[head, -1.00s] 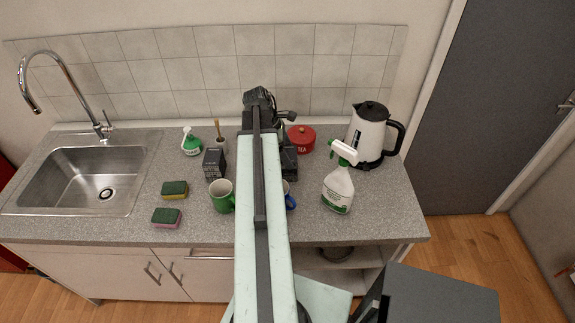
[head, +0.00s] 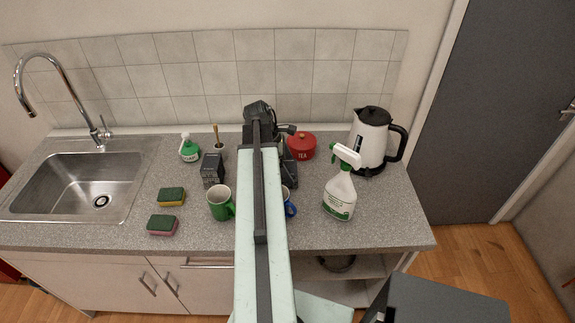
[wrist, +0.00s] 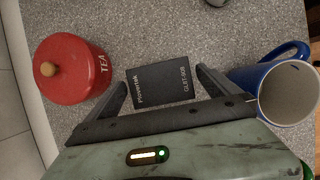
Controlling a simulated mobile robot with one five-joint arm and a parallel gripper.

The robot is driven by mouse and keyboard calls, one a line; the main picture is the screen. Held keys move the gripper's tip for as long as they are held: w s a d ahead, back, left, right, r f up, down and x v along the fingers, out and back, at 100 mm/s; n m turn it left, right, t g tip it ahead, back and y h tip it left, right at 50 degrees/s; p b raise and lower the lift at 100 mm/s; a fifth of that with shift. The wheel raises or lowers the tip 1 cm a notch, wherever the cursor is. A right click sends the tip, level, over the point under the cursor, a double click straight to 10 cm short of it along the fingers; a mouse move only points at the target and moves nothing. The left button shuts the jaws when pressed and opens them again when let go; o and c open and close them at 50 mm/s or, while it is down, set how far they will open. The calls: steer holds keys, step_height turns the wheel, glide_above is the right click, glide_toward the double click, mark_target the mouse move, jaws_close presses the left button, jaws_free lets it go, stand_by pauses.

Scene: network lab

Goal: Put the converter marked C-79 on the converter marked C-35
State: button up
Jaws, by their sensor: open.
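I cannot read C-79 or C-35 on either box.
A red tea tin (wrist: 74,69) and a blue mug (wrist: 288,93) flank my gripper. A green mug (head: 220,204), spray bottle (head: 340,194), kettle (head: 370,140), small green spray bottle (head: 189,150) and two sponges (head: 171,196) stand or lie around. The sink (head: 70,185) is left.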

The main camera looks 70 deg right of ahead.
steer(key=p+v, duration=1.1)
steer(key=v, duration=0.1)
steer(key=shift+r, duration=0.2)
steer(key=w+a+f+m+t, duration=0.1)
steer(key=w+a+m+t, duration=0.15)
steer(key=w+a, duration=2.05)
steer(key=w+a+m+t, duration=0.1)
steer(key=w+a, duration=0.3)
steer(key=a, duration=1.2)
steer(key=w+a+y, duration=0.1)
steer(key=w+a, duration=0.3)
steer(key=a, duration=1.2)
steer(key=shift+f+m+t+y, duration=0.3)
steer(key=shift+f+m+t, duration=0.05)
steer(key=shift+f, duration=0.1)
